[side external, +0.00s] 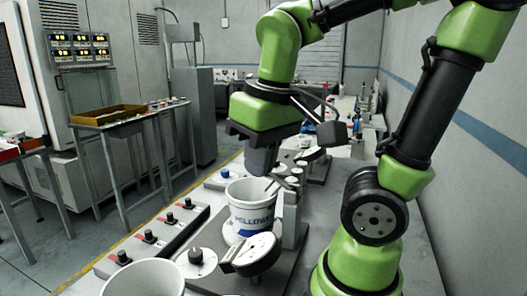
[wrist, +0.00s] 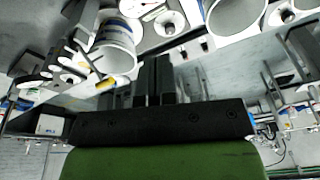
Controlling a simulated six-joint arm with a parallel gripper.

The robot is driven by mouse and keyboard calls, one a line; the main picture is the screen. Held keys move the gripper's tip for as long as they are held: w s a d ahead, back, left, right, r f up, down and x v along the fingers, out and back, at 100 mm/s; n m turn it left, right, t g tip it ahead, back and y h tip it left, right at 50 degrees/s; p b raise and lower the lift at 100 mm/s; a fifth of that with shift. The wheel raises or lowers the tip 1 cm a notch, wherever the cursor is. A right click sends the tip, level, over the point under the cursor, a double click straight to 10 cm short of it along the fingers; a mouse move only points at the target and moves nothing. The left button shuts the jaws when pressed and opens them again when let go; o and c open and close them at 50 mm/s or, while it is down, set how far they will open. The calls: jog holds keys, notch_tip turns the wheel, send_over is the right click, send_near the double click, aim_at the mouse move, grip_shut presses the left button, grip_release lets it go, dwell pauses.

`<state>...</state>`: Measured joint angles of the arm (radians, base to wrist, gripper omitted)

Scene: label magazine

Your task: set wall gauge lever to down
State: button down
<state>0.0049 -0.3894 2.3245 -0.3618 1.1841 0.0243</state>
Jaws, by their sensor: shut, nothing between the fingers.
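My gripper (side external: 262,172) points down behind and above a white bucket (side external: 252,212) marked "YELLOW". In the wrist view its two dark fingers (wrist: 155,80) are together and empty. A round white gauge (side external: 256,250) on a stand is in front of the bucket in the side view. A second similar gauge (side external: 309,154) stands farther back, to the right of my gripper. I cannot tell which is the wall gauge, and I cannot make out its lever or the lever's position. The bucket (wrist: 116,48) also shows at the upper left of the wrist view.
A second white bucket (side external: 146,278) stands at the front edge of the side view. A panel with several black knobs (side external: 171,220) runs along the bench's left side. Low blocks and posts crowd the bench near my gripper. A tray table (side external: 106,116) stands apart at left.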

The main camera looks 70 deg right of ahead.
jog(key=w+d+r+m+t, duration=0.3)
jog(key=d+r+m, duration=0.2)
jog(key=m, duration=0.2)
jog(key=s+d+r+m, duration=0.15)
jog(key=d+m, duration=0.55)
jog(key=d, duration=0.7)
jog(key=s+x, duration=0.1)
jog(key=x, duration=1.2)
jog(key=shift+w+a+f, duration=0.15)
jog(key=shift+a+f, duration=0.35)
jog(key=shift+f, duration=0.05)
jog(key=shift+w+g, duration=0.1)
jog(key=shift+g, duration=0.2)
